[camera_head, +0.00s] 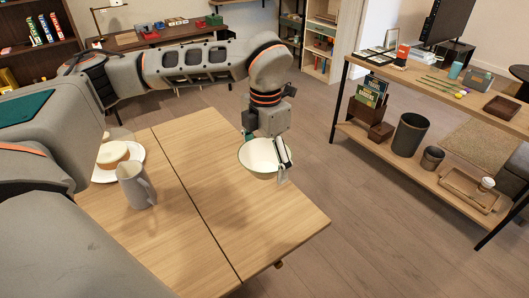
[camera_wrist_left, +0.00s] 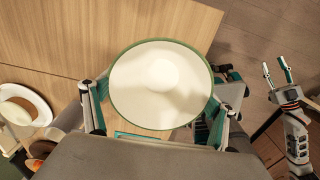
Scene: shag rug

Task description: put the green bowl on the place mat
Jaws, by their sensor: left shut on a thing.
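The green bowl (camera_head: 256,158), white inside with a thin green rim, is at the right part of the wooden table in the head view. It fills the middle of the left wrist view (camera_wrist_left: 160,85), roughly upright. My left gripper (camera_head: 266,150) is shut on the bowl, its fingers at the rim on both sides. I cannot tell how far the bowl is above the tabletop. My right gripper (camera_wrist_left: 278,72) shows at the right of the left wrist view, empty with its fingertips apart. I cannot make out a place mat in either view.
The wooden table (camera_head: 235,215) has a grey mug (camera_head: 136,186) and a white plate (camera_head: 133,172) with a bowl (camera_head: 112,155) at its left. The table's front right is clear. A shelf unit (camera_head: 440,90) with several items stands apart at the right.

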